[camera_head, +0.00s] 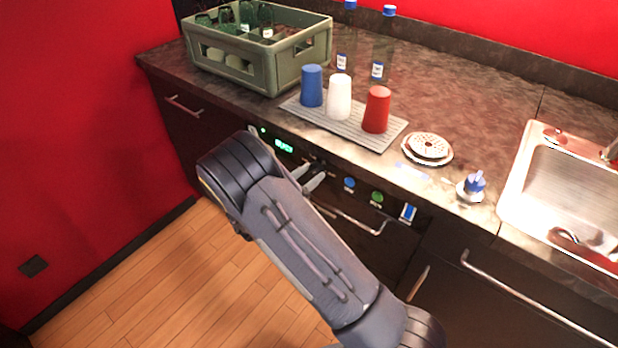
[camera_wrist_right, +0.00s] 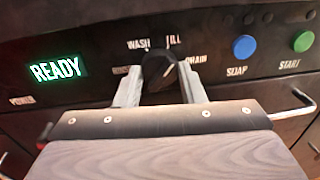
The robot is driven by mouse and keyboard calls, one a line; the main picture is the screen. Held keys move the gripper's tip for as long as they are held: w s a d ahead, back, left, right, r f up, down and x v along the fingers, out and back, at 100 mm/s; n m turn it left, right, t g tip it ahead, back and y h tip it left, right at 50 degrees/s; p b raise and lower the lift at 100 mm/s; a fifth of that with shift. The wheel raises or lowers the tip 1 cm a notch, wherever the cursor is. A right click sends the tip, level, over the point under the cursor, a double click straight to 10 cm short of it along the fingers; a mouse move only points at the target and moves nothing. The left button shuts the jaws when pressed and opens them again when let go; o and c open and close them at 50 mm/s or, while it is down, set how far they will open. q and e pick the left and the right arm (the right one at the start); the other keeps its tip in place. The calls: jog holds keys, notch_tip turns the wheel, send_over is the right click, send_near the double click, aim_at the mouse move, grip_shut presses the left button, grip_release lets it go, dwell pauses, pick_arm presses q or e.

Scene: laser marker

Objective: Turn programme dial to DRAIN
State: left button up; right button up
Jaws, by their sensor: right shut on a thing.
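The programme dial (camera_wrist_right: 158,70) is a dark round knob on the black front panel, with the words WASH, FILL and DRAIN around it and a partly hidden word at its left. Its light mark seems to point up and right, near FILL; the exact setting is hard to read. My right gripper (camera_wrist_right: 160,84) is shut on the dial, one finger on its left and one on its right. In the head view the right gripper (camera_head: 314,173) reaches the panel below the counter, and the dial is small and mostly hidden there. My left gripper is not in view.
A green READY display (camera_wrist_right: 56,69) is left of the dial. A blue SOAP button (camera_wrist_right: 244,48) and a green START button (camera_wrist_right: 303,41) are to its right. A door handle (camera_head: 350,222) runs below. Cups stand on a ribbed mat (camera_head: 355,133) on the counter above.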

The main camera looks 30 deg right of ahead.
jog(key=m+b, duration=0.4)
jog(key=m, duration=0.1)
jog(key=shift+f+y, duration=0.2)
jog(key=shift+y, duration=0.1)
jog(key=m+b, duration=0.3)
jog(key=shift+r+m, duration=0.1)
jog(key=shift+m, duration=0.2)
jog(key=shift+r+m+b, duration=0.1)
jog(key=shift+m+b, duration=0.4)
jog(key=shift+b, duration=0.2)
jog(key=o, duration=1)
jog(key=shift+r, duration=0.1)
jog(key=v, duration=0.7)
jog(key=shift+s+a, duration=0.25)
jog(key=shift+a, duration=0.1)
